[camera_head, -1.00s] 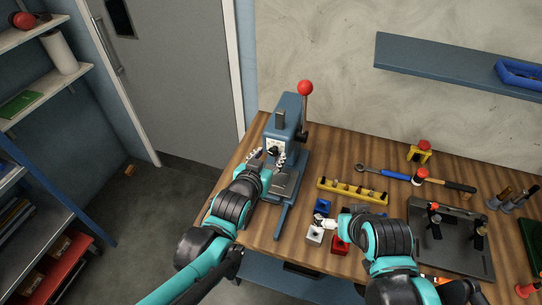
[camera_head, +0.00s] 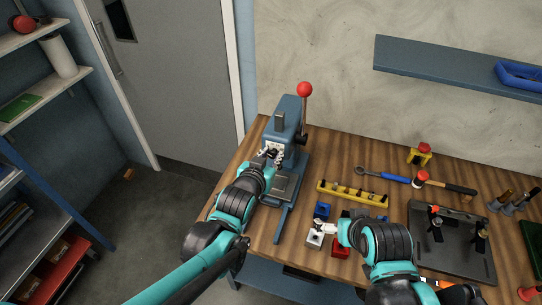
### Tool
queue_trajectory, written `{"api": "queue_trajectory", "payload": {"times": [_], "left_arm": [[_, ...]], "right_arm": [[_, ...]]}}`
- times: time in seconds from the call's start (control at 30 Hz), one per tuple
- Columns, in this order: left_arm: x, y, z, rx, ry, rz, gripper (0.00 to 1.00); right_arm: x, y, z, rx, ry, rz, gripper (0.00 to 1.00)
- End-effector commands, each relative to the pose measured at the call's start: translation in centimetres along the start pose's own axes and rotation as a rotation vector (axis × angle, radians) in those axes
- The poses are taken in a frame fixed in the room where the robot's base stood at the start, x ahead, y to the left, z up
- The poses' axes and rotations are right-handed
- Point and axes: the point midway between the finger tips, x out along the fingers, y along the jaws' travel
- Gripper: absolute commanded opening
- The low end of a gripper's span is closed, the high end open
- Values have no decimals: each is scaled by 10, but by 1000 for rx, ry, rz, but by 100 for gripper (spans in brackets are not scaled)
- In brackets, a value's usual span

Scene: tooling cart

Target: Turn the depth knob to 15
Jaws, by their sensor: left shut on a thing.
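The depth knob (camera_head: 269,153) is a small dark knob on a pale dial plate on the front of the blue press (camera_head: 287,115). My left gripper (camera_head: 272,157) is at the dial with its fingers around the knob, shut on it. The dial's markings are too small to read, and the gripper partly covers the plate. My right gripper (camera_head: 322,228) is low over the front of the table, beside the small blocks. Whether its fingers are open or shut is too small to tell.
A lever with a red ball (camera_head: 305,89) rises from the press. A yellow rack (camera_head: 352,193), blue and red blocks (camera_head: 341,246), a wrench (camera_head: 384,174) and a dark fixture plate (camera_head: 451,240) fill the wooden table to the right. A blue shelf (camera_head: 450,72) hangs on the wall.

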Motion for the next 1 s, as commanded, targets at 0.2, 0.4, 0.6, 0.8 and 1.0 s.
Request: {"api": "queue_trajectory", "payload": {"times": [0.2,0.4,0.6,0.8,1.0], "left_arm": [[0,2,0,72,0,-28,0],[0,4,1,209,0,-83,0],[1,6,2,380,2,-154,0],[2,7,4,556,2,-228,0],[2,8,5,731,2,-301,0]], "right_arm": [[1,0,1,0,0,0,100],[4,0,3,0,0,0,100],[9,0,6,0,0,0,100],[16,0,12,0,0,0,100],[26,0,18,0,0,0,100]]}}
